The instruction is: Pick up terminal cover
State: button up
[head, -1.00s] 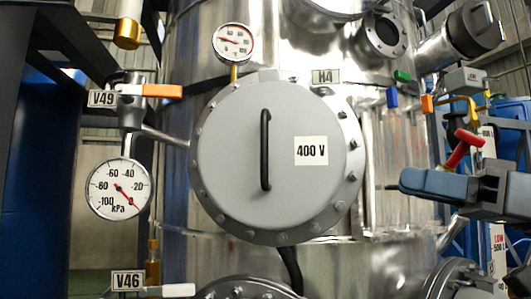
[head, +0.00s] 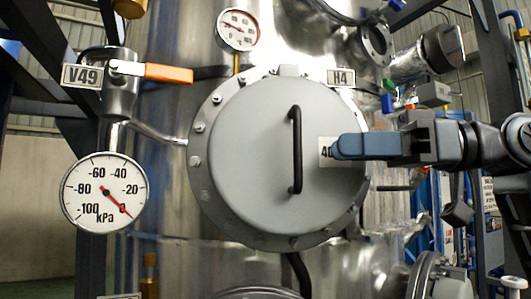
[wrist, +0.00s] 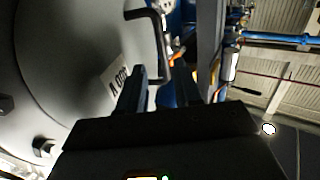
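The terminal cover (head: 245,170) is a large round grey disc with a "400 V" label, mounted upright on the metal vessel with bolts around its rim. Its black vertical bar handle (head: 295,150) stands out from the middle. My gripper (head: 338,148) is in front of the cover, right of the handle and apart from it, partly hiding the label. In the wrist view the fingers (wrist: 172,88) look spread and empty, with the handle (wrist: 160,40) beyond them and the cover (wrist: 60,60) at left. The far finger is hidden in the head view.
A pressure gauge (head: 104,193) and an orange-handled valve (head: 168,74) labelled V49 are left of the cover. A small gauge (head: 238,30) sits above it. An H4 tag (head: 341,77) is at its upper right. Pipes and flanged fittings surround the vessel.

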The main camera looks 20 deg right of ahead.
jog(key=p, duration=0.3)
send_over(299, 187)
jog(key=shift+w+d+r, duration=0.1)
jog(key=shift+w, duration=0.15)
grip_shut()
dwell(0.4)
